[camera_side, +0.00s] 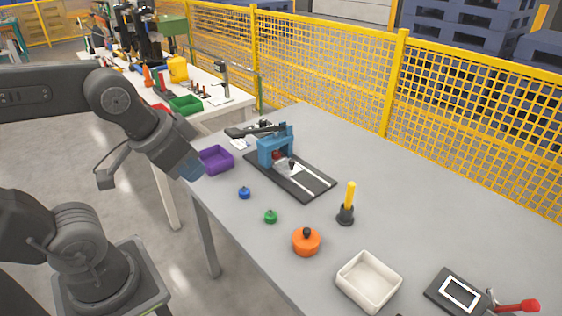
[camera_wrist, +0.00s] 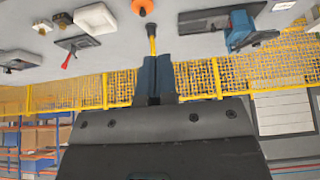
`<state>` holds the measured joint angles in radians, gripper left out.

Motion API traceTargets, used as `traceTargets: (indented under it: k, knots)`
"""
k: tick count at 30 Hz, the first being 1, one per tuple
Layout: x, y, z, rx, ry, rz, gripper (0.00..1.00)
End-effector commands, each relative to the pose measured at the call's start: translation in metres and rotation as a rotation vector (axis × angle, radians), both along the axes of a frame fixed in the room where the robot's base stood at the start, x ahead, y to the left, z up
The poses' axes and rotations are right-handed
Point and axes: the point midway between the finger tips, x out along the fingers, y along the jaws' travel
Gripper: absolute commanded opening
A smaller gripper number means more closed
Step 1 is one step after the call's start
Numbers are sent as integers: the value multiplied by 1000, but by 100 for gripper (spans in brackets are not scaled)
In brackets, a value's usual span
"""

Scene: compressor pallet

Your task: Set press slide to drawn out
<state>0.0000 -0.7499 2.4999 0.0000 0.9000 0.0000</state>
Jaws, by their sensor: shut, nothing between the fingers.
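The press has a blue frame (camera_side: 277,146) on a long dark base (camera_side: 312,193) with light rails, on the grey table. Its slide (camera_side: 287,168), with a black knob, sits at the frame's opening, and the rails run bare toward the near right; a red part shows partly inside the frame. In the wrist view the press's blue frame (camera_wrist: 239,30) is at upper right, but its slide cannot be made out. My gripper (camera_side: 190,172) is left of the press, beyond the table's left edge and apart from it. Its fingers (camera_wrist: 155,62) are shut and empty.
A purple tray (camera_side: 216,170) stands between my gripper and the press. Blue (camera_side: 244,193) and green (camera_side: 270,216) knobbed pieces, an orange knobbed piece (camera_side: 306,243), a yellow-handled tool (camera_side: 350,195) and a white tray (camera_side: 369,301) stand nearer. A yellow fence (camera_side: 402,90) runs behind.

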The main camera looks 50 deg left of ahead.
Motion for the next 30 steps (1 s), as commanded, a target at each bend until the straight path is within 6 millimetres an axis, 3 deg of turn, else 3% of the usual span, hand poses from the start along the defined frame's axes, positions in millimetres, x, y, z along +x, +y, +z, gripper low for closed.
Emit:
traceTargets:
  k: [7,11,14,17,23,30]
  knots:
    - [0,0,0,0,0,0,0]
    - [4,1,2,-1,1,5,12]
    - [20,4,6,-3,10,29,21]
    - [50,12,13,-6,21,69,31]
    - [133,38,14,-19,41,173,50]
    - [230,82,-20,-36,63,295,51]
